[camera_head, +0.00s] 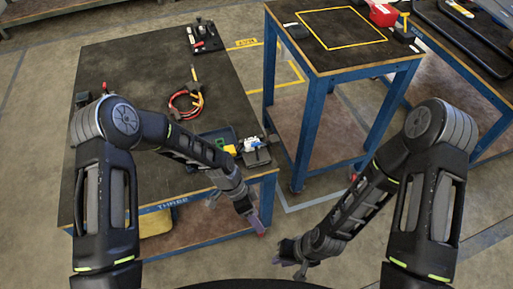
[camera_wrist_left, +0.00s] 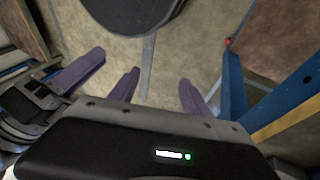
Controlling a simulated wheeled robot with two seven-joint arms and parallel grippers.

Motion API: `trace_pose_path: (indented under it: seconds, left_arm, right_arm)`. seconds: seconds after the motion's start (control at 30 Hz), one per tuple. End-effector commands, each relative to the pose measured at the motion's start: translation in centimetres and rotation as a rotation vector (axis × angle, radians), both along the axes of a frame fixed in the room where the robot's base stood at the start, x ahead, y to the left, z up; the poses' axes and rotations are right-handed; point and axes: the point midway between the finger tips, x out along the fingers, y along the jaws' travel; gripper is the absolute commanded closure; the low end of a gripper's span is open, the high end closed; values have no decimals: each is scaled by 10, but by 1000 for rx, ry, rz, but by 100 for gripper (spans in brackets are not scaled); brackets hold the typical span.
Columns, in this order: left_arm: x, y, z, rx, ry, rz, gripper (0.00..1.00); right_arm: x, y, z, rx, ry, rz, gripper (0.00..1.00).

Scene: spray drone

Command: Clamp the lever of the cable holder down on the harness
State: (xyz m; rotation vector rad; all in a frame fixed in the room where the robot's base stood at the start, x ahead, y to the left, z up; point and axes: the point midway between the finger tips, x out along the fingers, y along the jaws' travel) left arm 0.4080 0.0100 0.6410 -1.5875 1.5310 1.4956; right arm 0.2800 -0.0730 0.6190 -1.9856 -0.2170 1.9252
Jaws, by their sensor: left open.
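The harness, a loop of red and yellow cables (camera_head: 187,103), lies on the dark top of the left table (camera_head: 130,65). I cannot tell which fixture is the cable holder, and its lever is too small to make out. A small black fixture (camera_head: 257,157) sits at the table's near right corner, close to my left arm. My left gripper (camera_head: 256,221) is past the table's near edge, open and empty, with purple fingers apart in the left wrist view (camera_wrist_left: 157,90). My right gripper (camera_head: 289,262) is low, right of the table, and its opening is unclear.
A black rack with small tools (camera_head: 204,40) stands at the table's back. Small blue, yellow and white items (camera_head: 225,143) lie near the corner fixture. A second blue-legged table (camera_head: 335,52) with a yellow square and a red object (camera_head: 383,14) stands right. Floor lies between them.

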Motion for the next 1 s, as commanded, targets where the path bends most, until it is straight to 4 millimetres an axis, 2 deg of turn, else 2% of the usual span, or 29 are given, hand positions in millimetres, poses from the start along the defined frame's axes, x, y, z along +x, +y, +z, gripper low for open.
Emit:
trace_pose_path:
  seconds: [0.03, 0.2, 0.3, 0.4, 0.53, 0.77, 1.0]
  left_arm:
    - [-19, 6, -8, 21, 39, 144, 44]
    - [-79, 32, -25, 99, 176, 763, 44]
    - [-106, 47, -25, 128, 235, 1049, 44]
    - [-122, 58, -23, 142, 269, 1226, 44]
    - [-128, 64, -22, 145, 283, 1316, 44]
    - [-128, 64, -22, 145, 284, 1320, 45]
    - [-128, 64, -22, 145, 284, 1318, 64]
  right_arm:
    - [0, 0, 0, 0, 0, 0, 81]
    - [0, 0, 0, 0, 0, 0, 81]
    - [0, 0, 0, 0, 0, 0, 81]
    - [0, 0, 0, 0, 0, 0, 81]
    - [0, 0, 0, 0, 0, 0, 81]
    - [0, 0, 0, 0, 0, 0, 81]
    - [0, 0, 0, 0, 0, 0, 81]
